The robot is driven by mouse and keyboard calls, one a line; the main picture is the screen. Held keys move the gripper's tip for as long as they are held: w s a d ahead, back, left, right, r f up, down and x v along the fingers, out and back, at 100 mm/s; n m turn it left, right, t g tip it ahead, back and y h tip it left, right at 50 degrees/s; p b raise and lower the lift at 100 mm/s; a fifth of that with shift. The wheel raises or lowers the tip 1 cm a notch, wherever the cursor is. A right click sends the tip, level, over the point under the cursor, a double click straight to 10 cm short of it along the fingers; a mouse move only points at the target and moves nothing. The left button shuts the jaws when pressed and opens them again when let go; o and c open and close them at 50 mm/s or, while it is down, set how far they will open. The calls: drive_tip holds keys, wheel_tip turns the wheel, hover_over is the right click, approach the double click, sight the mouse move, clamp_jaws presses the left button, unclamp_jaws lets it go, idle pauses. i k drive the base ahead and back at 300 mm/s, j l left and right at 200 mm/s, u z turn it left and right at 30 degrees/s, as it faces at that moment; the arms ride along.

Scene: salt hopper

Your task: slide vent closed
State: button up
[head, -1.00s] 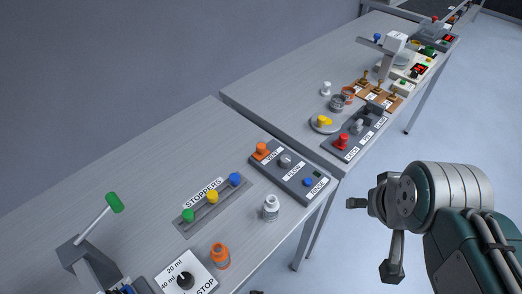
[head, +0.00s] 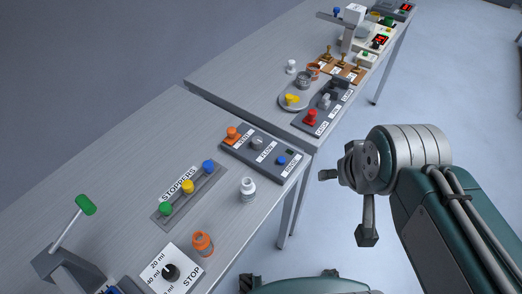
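A dark grey panel (head: 262,166) lies on the near bench, close to its right end. An orange knob (head: 232,133) stands at the panel's upper left end, beside a small white label that appears to read VENT. A grey round knob (head: 256,143) is in the panel's middle and a blue button (head: 282,160) is near its right end. My gripper (head: 346,205) is off the bench edge, right of and below the panel in the picture. Its two fingers are spread apart with nothing between them. It is clear of the panel.
A stoppers rack (head: 190,194) with green, yellow and blue knobs is left of the panel. A white bottle (head: 248,190) and an orange bottle (head: 202,243) stand near the front edge. Another bench (head: 240,82) with several devices lies beyond a narrow gap. Floor at right is clear.

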sight(233, 136)
drive_tip(key=i+u, duration=0.2)
drive_tip(key=u, duration=0.3)
drive_tip(key=i+l+u, duration=0.15)
drive_tip(key=u, duration=0.35)
